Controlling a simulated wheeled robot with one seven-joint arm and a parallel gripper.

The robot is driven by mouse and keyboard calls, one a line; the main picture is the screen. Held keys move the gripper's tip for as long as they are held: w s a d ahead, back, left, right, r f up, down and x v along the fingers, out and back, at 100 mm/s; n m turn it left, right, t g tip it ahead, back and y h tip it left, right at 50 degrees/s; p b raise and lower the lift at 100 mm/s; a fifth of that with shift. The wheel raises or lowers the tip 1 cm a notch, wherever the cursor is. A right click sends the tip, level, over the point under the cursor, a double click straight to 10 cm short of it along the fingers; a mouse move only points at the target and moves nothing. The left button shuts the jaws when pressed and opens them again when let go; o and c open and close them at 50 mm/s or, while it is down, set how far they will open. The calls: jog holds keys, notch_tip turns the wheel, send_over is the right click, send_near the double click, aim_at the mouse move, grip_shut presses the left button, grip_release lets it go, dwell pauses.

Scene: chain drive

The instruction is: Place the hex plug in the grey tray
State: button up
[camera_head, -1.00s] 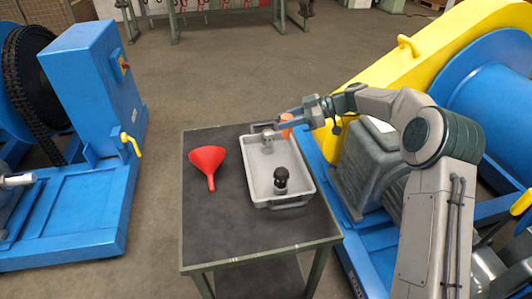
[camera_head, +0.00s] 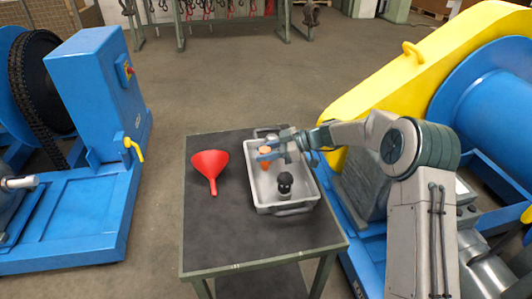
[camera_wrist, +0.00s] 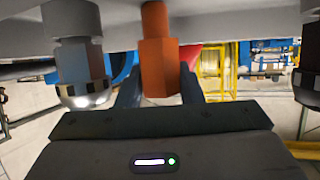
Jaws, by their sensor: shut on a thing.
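The orange hex plug (camera_head: 265,153) is between the fingers of my gripper (camera_head: 266,154), over the back half of the grey tray (camera_head: 250,177). In the wrist view the plug (camera_wrist: 158,65) shows a hexagonal body and a narrower round end towards the grey surface at the top of the picture. My gripper (camera_wrist: 160,88) is shut on the hexagonal body. I cannot tell whether the plug touches the tray floor.
A black-topped fitting (camera_head: 285,184) stands in the front of the tray, and a silver fitting (camera_wrist: 80,60) is close beside the plug. A red funnel (camera_head: 210,165) lies left of the tray on the dark cart top (camera_head: 225,225). Blue and yellow machinery (camera_head: 440,60) stands at right.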

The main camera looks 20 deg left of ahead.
jog(key=o, duration=0.9)
jog(key=shift+o, duration=0.2)
jog(key=shift+d, duration=0.1)
jog(key=p+v, duration=0.1)
jog(key=v, duration=1.1)
jog(key=shift+s, duration=0.15)
jog(key=s+d+r+m+t+h, duration=0.1)
jog(key=s+d+m+t+h, duration=0.1)
jog(key=s+d+m+h, duration=0.4)
jog(key=s+d+r+m+t+h, duration=0.1)
jog(key=s+d+m+t+h, duration=0.2)
jog(key=s+d+m+h, duration=0.4)
jog(key=s+d+m, duration=0.8)
jog(key=s+d, duration=0.7)
jog(key=s, duration=0.3)
jog(key=shift+s, duration=0.2)
